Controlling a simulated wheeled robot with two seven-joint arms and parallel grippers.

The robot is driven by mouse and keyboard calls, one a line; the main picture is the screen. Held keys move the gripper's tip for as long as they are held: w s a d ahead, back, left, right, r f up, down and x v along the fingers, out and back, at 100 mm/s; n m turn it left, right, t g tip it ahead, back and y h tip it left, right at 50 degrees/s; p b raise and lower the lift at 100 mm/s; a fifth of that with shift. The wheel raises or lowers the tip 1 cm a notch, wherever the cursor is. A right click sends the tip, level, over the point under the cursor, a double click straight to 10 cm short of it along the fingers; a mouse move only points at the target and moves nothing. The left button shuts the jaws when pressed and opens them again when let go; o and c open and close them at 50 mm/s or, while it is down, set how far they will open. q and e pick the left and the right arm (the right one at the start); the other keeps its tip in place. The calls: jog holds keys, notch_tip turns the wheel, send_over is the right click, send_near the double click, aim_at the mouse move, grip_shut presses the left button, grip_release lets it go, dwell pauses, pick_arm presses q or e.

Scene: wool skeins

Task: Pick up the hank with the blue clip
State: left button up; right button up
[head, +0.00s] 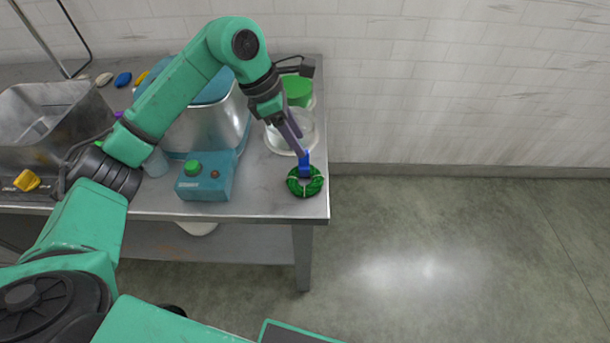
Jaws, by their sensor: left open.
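A dark green ring-shaped hank (316,186) lies on the metal table near its front right corner. Its blue clip (305,161) stands at the far side of the ring. My left gripper (299,150) reaches down from behind and is open, with its fingertips right at the blue clip. I cannot tell whether the fingers touch the clip or stand around it. My right gripper does not show.
A teal box (207,178) with a green button stands left of the hank. Behind are a clear container with a green lid (297,90) and a large metal pot (208,127). A metal basin (50,110) stands at far left. The table's right edge (325,140) is close to the hank.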

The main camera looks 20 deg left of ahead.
aim_at(305, 173)
pick_arm(q)
jog(key=x, duration=0.5)
jog(key=shift+s+f+p, duration=0.2)
jog(key=shift+s+p, duration=0.05)
jog(key=shift+p, duration=0.15)
jog(key=shift+a, duration=0.1)
grip_shut()
jog(key=shift+r, duration=0.1)
